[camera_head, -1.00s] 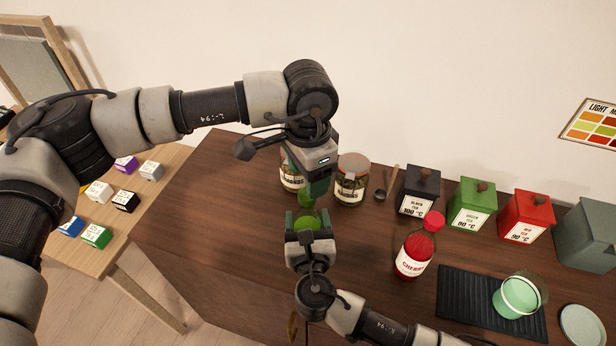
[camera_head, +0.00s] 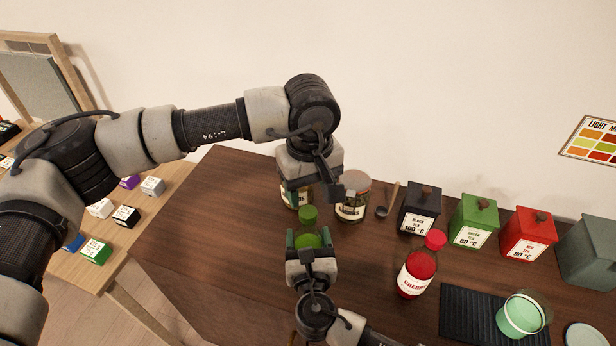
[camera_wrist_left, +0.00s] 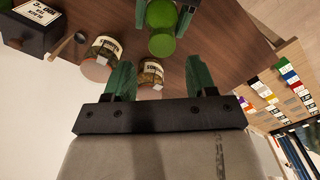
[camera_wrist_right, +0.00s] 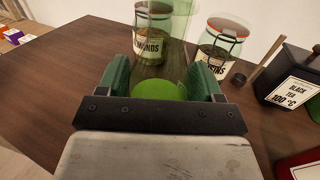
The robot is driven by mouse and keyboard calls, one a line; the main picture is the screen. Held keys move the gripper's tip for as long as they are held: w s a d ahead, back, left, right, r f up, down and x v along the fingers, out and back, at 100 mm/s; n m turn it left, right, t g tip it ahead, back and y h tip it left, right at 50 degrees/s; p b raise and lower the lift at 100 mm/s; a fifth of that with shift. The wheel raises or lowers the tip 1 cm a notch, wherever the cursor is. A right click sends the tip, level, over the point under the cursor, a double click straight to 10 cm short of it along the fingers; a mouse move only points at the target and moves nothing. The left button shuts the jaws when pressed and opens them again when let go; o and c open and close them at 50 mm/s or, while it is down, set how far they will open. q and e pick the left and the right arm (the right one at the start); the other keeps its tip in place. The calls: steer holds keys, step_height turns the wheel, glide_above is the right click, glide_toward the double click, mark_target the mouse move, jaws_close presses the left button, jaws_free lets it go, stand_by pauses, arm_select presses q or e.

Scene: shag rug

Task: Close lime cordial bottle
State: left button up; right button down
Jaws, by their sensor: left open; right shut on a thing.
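The lime cordial bottle (camera_head: 308,240) is clear green glass with green liquid, standing upright in my right gripper (camera_head: 311,240), which is shut around its body.
Two lidded jars stand behind the bottle, the right one (camera_head: 352,200) clearer. A red cherry bottle (camera_head: 418,265), a black tin (camera_head: 420,210), a green tin (camera_head: 472,222) and a red tin (camera_head: 527,235) stand to the right. The table (camera_head: 200,240) left of the bottle is bare.

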arm_select(q)
steer(key=n, duration=0.4)
steer(key=shift+r, duration=0.1)
steer(key=n, duration=0.6)
steer(key=shift+r, duration=0.15)
steer(key=n, duration=0.4)
steer(key=shift+r, duration=0.1)
steer(key=n, duration=0.6)
steer(key=shift+r, duration=0.2)
steer(key=n, duration=0.4)
steer(key=shift+r, duration=0.1)
steer(key=n, duration=0.6)
steer(key=shift+r, duration=0.15)
steer(key=n, duration=0.6)
steer(key=shift+r, duration=0.15)
steer(key=n, duration=0.5)
steer(key=shift+a+r, duration=0.1)
steer(key=shift+r, duration=0.05)
